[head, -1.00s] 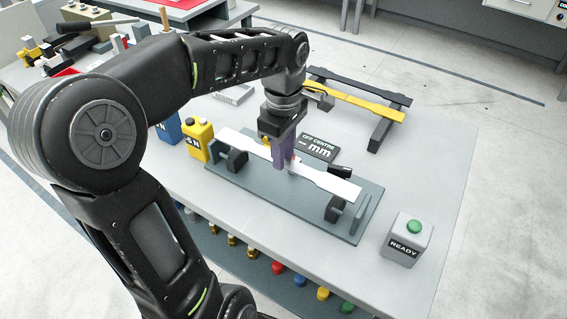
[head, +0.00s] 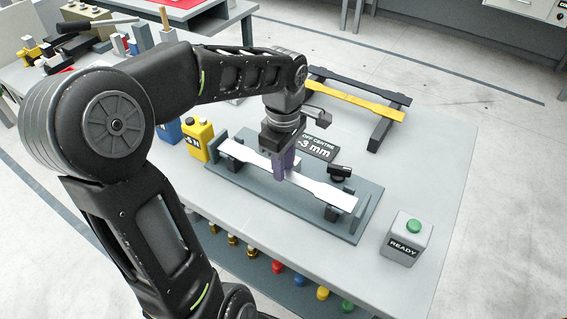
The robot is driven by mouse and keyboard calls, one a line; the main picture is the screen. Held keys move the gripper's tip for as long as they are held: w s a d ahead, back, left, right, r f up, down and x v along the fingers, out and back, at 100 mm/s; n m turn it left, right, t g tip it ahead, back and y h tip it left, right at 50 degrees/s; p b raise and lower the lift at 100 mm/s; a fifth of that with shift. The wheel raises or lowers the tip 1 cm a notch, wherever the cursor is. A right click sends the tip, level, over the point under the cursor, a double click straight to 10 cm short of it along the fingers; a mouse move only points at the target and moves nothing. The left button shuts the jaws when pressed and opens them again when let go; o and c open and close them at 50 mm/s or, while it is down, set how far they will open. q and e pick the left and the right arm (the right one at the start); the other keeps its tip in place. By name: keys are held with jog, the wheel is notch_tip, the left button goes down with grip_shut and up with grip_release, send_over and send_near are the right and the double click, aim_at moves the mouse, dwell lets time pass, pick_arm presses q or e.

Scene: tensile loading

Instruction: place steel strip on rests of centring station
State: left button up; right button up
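The pale steel strip (head: 322,189) lies lengthwise over the dark centring station (head: 290,208), level with its rests. It appears to be on the rests, one near the right end (head: 333,213) and one near the left end, though the contact is too small to be sure. My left gripper (head: 284,168) comes down from above at the strip's middle, its purple fingers shut on the strip and hiding that part. The station's display (head: 317,147) reads "OFF CENTRE -3 mm". My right gripper is not in view.
A rack behind the station holds a yellow strip (head: 365,104) and a dark strip (head: 358,86). A yellow container (head: 198,138) and a blue one stand to the left. A READY box with a green button (head: 413,226) stands at the right. Table between station and box is clear.

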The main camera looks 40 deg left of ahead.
pick_arm(q)
jog(key=o, duration=0.5)
jog(key=shift+c, duration=0.2)
jog(key=shift+r, duration=0.15)
notch_tip(320, 180, up, 12)
jog(key=p, duration=0.2)
jog(key=shift+p, duration=0.35)
